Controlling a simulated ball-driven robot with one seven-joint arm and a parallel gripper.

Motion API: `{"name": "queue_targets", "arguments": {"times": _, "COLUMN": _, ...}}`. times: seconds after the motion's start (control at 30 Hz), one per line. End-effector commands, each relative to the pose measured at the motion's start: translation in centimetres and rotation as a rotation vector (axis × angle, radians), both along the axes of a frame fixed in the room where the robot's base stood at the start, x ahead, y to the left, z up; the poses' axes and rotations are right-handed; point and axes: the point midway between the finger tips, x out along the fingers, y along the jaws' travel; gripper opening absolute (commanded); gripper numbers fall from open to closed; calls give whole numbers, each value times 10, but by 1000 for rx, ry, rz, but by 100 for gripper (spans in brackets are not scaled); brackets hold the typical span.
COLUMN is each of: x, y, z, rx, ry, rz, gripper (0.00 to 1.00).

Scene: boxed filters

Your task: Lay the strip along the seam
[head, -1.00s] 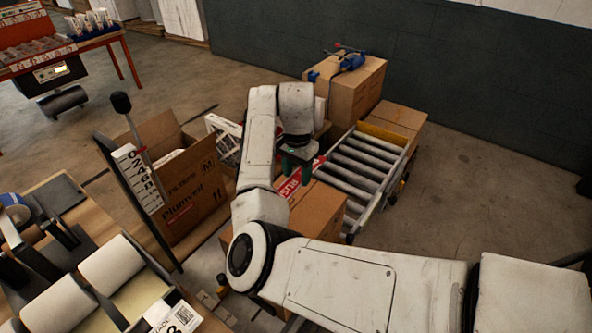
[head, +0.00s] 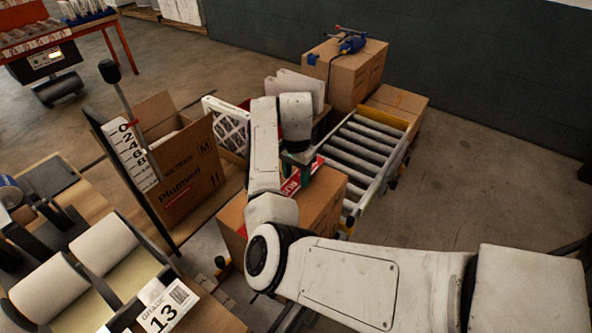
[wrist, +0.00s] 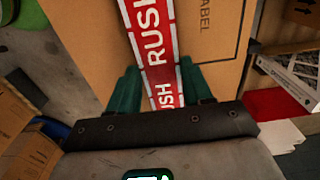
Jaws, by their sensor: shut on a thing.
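The red strip (wrist: 152,40) with white "RUSH" lettering and a white dashed border runs between the green fingers of my gripper (wrist: 158,68) in the wrist view. My gripper is shut on it. The strip (head: 291,184) also shows in the head view, over the brown cardboard box (head: 322,203) below my gripper (head: 303,170). In the wrist view the strip extends over the box's brown face (wrist: 88,40), beside printed "LABEL" text. I cannot tell whether the strip touches the box. No bare seam is clear; the strip and gripper cover the middle of the box.
A roller conveyor (head: 362,150) stands right of the box. An open "Plumvell" carton (head: 188,180) and a white-framed filter (head: 227,126) are to the left. A scale post (head: 130,150) and paper rolls (head: 103,243) stand nearer. Open floor lies right (head: 480,160).

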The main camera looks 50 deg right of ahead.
Motion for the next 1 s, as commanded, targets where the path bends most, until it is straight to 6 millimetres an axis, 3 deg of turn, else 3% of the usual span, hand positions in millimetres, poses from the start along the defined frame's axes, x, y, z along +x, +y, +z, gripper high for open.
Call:
{"name": "queue_targets", "arguments": {"times": 0.4, "x": 0, "y": 0, "z": -5, "rx": 0, "ry": -1, "rz": -1, "gripper": 31}}
{"name": "queue_targets", "arguments": {"times": 0.43, "x": 0, "y": 0, "z": -5, "rx": 0, "ry": 0, "rz": -1, "gripper": 52}}
{"name": "queue_targets", "arguments": {"times": 0.7, "x": 0, "y": 0, "z": -5, "rx": 0, "ry": 0, "rz": -1, "gripper": 77}}
{"name": "queue_targets", "arguments": {"times": 1.0, "x": 0, "y": 0, "z": -5, "rx": 0, "ry": 0, "rz": -1, "gripper": 79}}
